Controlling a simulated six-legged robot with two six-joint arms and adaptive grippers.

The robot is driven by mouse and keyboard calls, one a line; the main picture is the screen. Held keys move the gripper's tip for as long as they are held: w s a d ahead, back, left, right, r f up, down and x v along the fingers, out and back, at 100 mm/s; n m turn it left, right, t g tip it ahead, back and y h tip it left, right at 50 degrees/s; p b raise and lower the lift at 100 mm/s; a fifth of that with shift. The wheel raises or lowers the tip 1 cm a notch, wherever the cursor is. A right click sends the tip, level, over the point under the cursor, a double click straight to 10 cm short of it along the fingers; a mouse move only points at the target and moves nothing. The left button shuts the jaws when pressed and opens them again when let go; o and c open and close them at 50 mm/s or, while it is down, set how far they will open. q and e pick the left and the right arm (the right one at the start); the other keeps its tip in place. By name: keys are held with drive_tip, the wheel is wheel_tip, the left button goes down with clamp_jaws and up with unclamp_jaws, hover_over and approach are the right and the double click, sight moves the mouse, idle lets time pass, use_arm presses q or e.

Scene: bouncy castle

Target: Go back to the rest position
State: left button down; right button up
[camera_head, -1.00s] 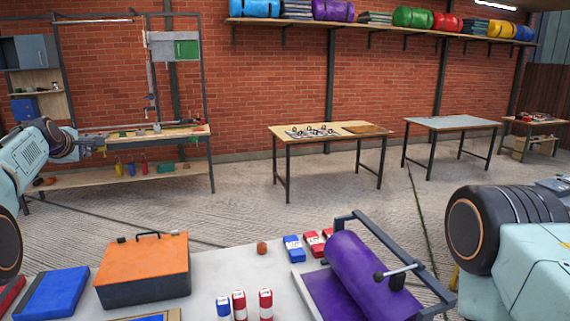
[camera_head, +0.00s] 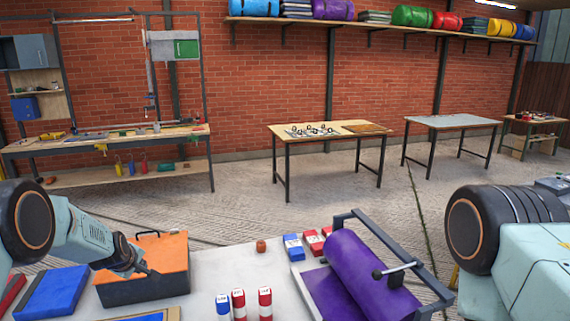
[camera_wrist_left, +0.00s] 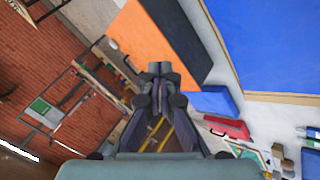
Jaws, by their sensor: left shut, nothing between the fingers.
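My left gripper (camera_head: 150,271) is shut and empty. In the head view it is in front of the orange-lidded dark box (camera_head: 165,262), overlapping its lid; I cannot tell whether they touch. In the left wrist view the fingertips (camera_wrist_left: 159,72) meet, with the orange lid (camera_wrist_left: 140,35) behind them. My right arm shows at the right edge of the head view, but its gripper is out of view.
The white table (camera_head: 220,262) holds a blue case (camera_head: 52,291), red and blue bottles (camera_head: 238,304), small red and blue boxes (camera_head: 293,247), a brown ball (camera_head: 262,246) and a purple roller device (camera_head: 365,275). A workbench (camera_head: 110,141) stands behind.

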use_arm(q)
drive_tip(key=s+d+f+m+g, duration=0.15)
drive_tip(key=s+d+f, duration=0.3)
drive_tip(key=s, duration=0.45)
drive_tip(key=s+d+f+m+g+h, duration=0.1)
drive_tip(key=s+d+f+m, duration=0.25)
drive_tip(key=s+f, duration=0.35)
drive_tip(key=s+d+f+m+g, duration=0.2)
drive_tip(key=s+d+f, duration=0.2)
drive_tip(key=s, duration=0.6)
drive_tip(key=s+d+r+m+g, duration=0.1)
drive_tip(key=s+d+m, duration=0.1)
drive_tip(key=s, duration=0.7)
drive_tip(key=s+d+r+m+g+h, duration=0.1)
drive_tip(key=s+d+r+m+g, duration=0.15)
drive_tip(key=s, duration=0.75)
drive_tip(key=s+d+r+m, duration=0.1)
drive_tip(key=s+m, duration=0.1)
drive_tip(key=s, duration=0.7)
wheel_tip(320, 180, down, 25)
drive_tip(key=b, duration=2.5)
drive_tip(key=shift+w+f, duration=0.2)
drive_tip(key=shift+w, duration=0.05)
drive_tip(key=shift+a, duration=0.1)
